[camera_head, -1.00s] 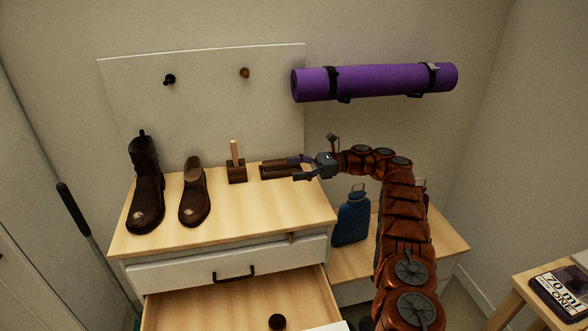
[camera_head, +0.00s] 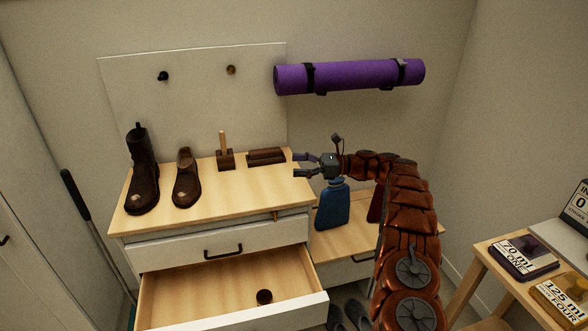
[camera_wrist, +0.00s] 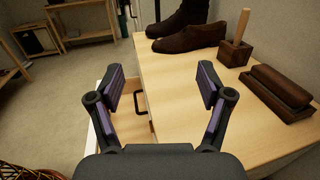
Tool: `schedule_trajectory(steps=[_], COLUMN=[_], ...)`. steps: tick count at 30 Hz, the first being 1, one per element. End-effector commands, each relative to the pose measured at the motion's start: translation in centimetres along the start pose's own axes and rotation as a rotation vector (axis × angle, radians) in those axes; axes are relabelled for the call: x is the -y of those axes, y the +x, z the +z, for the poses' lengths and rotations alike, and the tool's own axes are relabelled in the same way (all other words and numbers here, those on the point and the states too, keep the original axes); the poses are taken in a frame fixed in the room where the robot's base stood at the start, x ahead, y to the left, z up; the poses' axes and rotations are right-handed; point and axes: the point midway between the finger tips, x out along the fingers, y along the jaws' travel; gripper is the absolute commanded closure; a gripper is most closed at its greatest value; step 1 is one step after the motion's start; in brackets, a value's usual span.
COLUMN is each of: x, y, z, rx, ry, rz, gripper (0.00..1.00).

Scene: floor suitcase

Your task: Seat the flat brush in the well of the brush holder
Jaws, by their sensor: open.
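The flat brush, a long dark brown block (camera_head: 267,152), lies at the back right of the dresser top. It appears to sit in the low dark brush holder (camera_wrist: 301,115), whose rim shows around its base in the wrist view. There the brush (camera_wrist: 281,83) looks level. I cannot see how deep it sits in the well. My gripper (camera_head: 296,165) is open and empty, just right of the holder and apart from it. In the wrist view both fingers (camera_wrist: 160,80) are spread with nothing between them.
A small block with an upright wooden peg (camera_head: 223,142) stands left of the holder. A shoe (camera_head: 186,182) and a tall boot (camera_head: 142,178) stand farther left. A drawer (camera_head: 215,290) is pulled out in front. A blue bottle (camera_head: 333,206) stands below my gripper. The front of the dresser top is clear.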

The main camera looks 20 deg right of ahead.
Motion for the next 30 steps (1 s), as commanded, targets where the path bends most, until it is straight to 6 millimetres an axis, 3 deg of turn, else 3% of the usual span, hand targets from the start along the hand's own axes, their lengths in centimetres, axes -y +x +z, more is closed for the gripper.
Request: schedule_trajectory(steps=[12, 30], x=[0.7, 0.8], y=[-2.3, -2.5], z=[0.3, 0.3], rx=[0.007, 0.006], ry=[0.002, 0.000], rz=[-0.113, -0.126], gripper=[0.21, 0.21])
